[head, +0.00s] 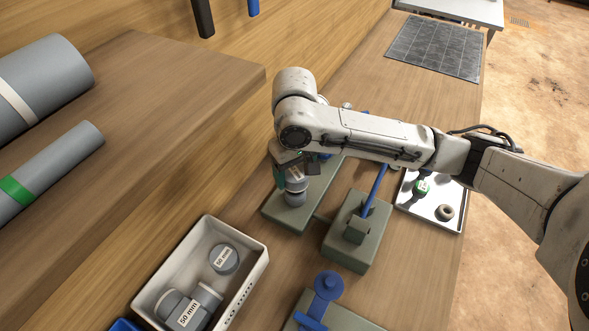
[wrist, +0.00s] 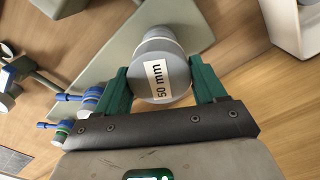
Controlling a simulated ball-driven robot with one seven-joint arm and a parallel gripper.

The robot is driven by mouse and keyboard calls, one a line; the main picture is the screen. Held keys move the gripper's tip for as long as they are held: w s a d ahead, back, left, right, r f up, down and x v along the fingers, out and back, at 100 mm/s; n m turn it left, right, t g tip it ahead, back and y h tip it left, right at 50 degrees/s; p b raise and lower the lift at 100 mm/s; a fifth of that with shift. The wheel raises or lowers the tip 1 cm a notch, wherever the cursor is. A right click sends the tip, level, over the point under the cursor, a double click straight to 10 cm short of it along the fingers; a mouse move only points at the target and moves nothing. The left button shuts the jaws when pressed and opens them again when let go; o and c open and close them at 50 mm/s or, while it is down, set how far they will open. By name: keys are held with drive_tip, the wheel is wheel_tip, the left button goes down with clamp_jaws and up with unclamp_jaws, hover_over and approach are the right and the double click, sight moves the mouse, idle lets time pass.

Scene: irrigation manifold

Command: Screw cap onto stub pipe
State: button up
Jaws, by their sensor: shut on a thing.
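My gripper (head: 293,176) is over the green-grey base block (head: 287,215) at the middle of the bench. In the wrist view its two green fingers (wrist: 162,84) are shut on the sides of a round grey cap (wrist: 176,91) with a white "50 mm" label facing the camera. The cap is in line with the stub pipe (head: 295,199), which stands upright from the block below the fingers. A pale ring (wrist: 154,37) shows just behind the cap in the wrist view. I cannot tell how far the cap is seated, since the fingers and arm hide the joint.
A white bin (head: 250,277) at front left holds grey 50 mm fittings. Right of the pipe stands a block with a blue-handled valve (head: 373,190). A white tray (head: 452,221) holds a green fitting and a ring. A wooden shelf (head: 150,90) with grey pipes rises at left.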

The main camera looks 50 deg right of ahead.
drive_tip(key=shift+f+b, duration=0.8)
drive_tip(key=shift+f, duration=1.4)
idle(2.3)
drive_tip(key=o, duration=0.4)
drive_tip(key=c, duration=0.5)
drive_tip(key=shift+r+m+p, duration=0.15)
drive_tip(key=shift+m+p, duration=0.55)
drive_tip(key=shift+p, duration=0.05)
drive_tip(key=shift+s+m+p, duration=0.1)
drive_tip(key=shift+m+p, duration=1)
drive_tip(key=shift+m, duration=0.5)
drive_tip(key=shift+a+f, duration=0.1)
drive_tip(key=shift+f, duration=0.1)
